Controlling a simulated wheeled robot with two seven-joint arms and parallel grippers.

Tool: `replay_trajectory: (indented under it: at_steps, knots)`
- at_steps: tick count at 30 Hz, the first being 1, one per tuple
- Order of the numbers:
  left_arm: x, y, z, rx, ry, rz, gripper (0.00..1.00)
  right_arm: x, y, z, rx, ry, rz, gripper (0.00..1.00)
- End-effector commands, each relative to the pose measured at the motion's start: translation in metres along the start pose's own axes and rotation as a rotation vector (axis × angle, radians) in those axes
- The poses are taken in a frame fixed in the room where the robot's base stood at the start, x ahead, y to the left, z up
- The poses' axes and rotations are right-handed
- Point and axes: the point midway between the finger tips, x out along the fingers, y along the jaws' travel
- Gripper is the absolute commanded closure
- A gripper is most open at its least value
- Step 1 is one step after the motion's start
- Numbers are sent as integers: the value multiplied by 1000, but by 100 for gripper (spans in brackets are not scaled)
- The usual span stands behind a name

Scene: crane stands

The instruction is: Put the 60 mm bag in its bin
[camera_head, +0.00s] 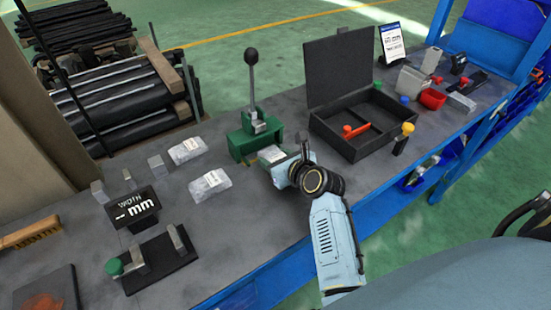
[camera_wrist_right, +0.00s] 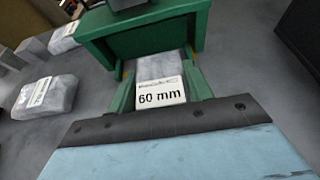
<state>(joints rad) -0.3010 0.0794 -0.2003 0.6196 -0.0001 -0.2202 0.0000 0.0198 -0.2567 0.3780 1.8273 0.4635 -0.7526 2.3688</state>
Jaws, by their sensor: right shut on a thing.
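The 60 mm bag (camera_wrist_right: 158,68) is a clear bag with a white label reading "60 mm". In the right wrist view it sits between the two fingers of my right gripper, which is shut on it, right at the front of a green press (camera_wrist_right: 150,30). In the head view my right gripper (camera_head: 280,163) and the bag (camera_head: 271,154) are at the foot of the green press (camera_head: 253,135) with its black-knobbed lever. My left gripper is not in view. I cannot tell which bin is for 60 mm.
Two other labelled bags (camera_head: 186,150) (camera_head: 209,184) lie left of the press. A display (camera_head: 134,208) reads "WIDTH -- mm". An open black case (camera_head: 345,135) stands right of the press. Blue bins (camera_head: 418,172) hang at the bench's front edge; a red container (camera_head: 432,98) stands farther right.

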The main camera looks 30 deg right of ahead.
Motion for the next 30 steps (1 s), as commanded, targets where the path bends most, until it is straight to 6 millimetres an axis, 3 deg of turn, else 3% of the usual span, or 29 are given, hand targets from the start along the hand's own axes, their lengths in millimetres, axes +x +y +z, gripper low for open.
replay_trajectory:
  at_steps: [6,7,11,22,26,30]
  knots:
    - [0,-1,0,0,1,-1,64,1,0,-2,1,-2,0,79]
    - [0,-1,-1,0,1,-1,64,1,0,-2,0,-1,0,46]
    - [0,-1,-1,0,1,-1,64,1,0,-2,0,-1,0,29]
    - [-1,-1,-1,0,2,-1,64,-2,0,1,0,0,1,28]
    - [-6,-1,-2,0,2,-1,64,-20,0,1,2,0,0,28]
    - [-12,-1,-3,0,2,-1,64,-50,0,1,2,1,-2,28]
